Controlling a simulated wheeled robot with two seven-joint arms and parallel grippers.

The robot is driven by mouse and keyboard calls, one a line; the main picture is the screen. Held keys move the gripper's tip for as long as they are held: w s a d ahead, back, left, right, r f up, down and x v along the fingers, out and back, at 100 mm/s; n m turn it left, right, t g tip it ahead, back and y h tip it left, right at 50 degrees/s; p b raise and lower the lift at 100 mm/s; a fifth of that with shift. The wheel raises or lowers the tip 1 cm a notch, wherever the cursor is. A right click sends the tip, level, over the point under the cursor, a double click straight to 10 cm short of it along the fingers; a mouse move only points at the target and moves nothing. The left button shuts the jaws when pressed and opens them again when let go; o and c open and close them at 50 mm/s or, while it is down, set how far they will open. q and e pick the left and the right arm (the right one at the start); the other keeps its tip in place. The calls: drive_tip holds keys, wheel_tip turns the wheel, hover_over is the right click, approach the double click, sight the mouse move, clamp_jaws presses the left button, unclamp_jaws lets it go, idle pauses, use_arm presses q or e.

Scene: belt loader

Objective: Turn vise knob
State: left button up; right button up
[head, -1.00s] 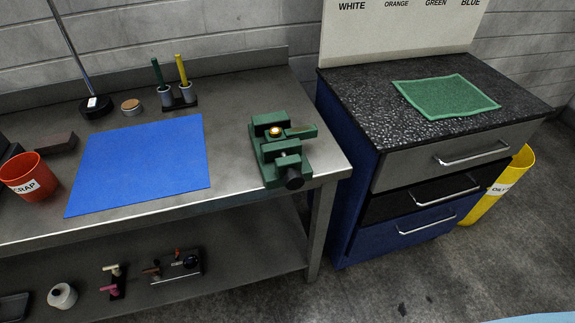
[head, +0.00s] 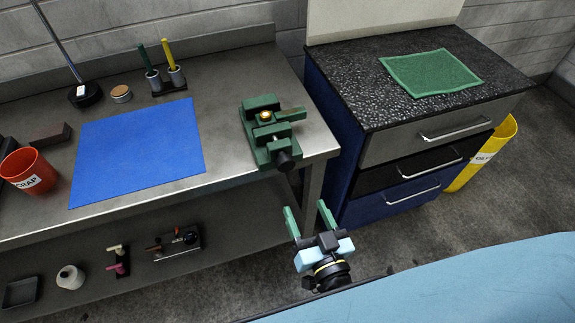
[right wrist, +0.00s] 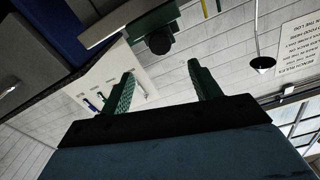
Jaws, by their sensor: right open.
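The green vise (head: 268,130) stands at the right end of the steel bench. Its black knob (head: 285,161) points toward me past the bench's front edge. A round brass-coloured piece (head: 265,116) sits at the vise's jaws. My right gripper (head: 307,220) is open and empty, below and in front of the knob, apart from it. In the right wrist view, the open green fingers (right wrist: 160,88) show with the vise (right wrist: 130,25) and its knob (right wrist: 159,44) beyond them, above the gap. My left gripper is out of view.
A blue mat (head: 137,152), red scrap bin (head: 28,172) and pen holders (head: 168,82) are on the bench. A drawer cabinet (head: 420,150) stands close on the right. The lower shelf (head: 230,225) holds small items.

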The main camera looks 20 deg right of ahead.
sight(287, 168)
drive_tip(key=w, duration=1.3)
drive_tip(key=shift+a, duration=0.25)
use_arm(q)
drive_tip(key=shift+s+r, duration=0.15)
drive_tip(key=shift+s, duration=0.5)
use_arm(e)
drive_tip(key=c, duration=1)
